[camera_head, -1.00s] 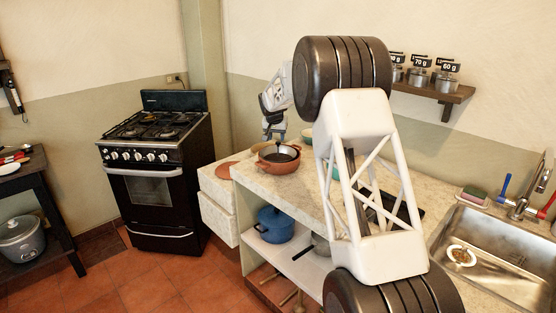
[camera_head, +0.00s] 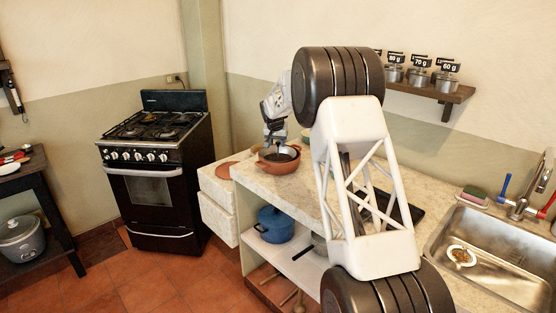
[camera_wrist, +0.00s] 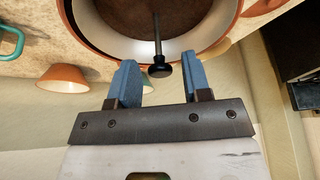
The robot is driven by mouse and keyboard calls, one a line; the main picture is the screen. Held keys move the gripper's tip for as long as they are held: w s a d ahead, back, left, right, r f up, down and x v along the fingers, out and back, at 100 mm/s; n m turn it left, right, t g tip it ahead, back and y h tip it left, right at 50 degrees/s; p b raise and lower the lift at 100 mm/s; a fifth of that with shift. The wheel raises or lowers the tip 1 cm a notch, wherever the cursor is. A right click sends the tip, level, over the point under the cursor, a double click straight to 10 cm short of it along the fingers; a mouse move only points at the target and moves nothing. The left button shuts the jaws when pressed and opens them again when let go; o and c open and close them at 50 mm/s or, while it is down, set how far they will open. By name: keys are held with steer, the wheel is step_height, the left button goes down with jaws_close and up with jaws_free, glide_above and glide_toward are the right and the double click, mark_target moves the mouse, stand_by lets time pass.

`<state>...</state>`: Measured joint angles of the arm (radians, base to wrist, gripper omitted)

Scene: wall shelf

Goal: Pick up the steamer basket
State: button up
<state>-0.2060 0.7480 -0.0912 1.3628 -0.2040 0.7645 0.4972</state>
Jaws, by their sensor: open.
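The steamer basket (camera_wrist: 120,15) appears as a dark round plate with a thin central post ending in a black knob (camera_wrist: 160,70). It sits inside a terracotta pot (camera_head: 267,166) on the counter; the pot's rim also shows in the wrist view (camera_wrist: 88,40). My gripper (camera_wrist: 161,78) is open, its two blue fingers on either side of the knob in the picture. I cannot tell whether either finger touches it. In the head view, my gripper (camera_head: 275,143) is just above the pot and partly hides its inside.
An orange bowl (camera_wrist: 62,78) and a green handle (camera_wrist: 11,42) lie near the pot in the wrist view. A dark tray (camera_head: 395,210) lies behind my arm, and the sink (camera_head: 485,250) is at right. A blue pot (camera_head: 274,225) stands on the shelf below.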

steer(key=shift+x, duration=1.95)
steer(key=shift+c, duration=0.3)
jaws_close()
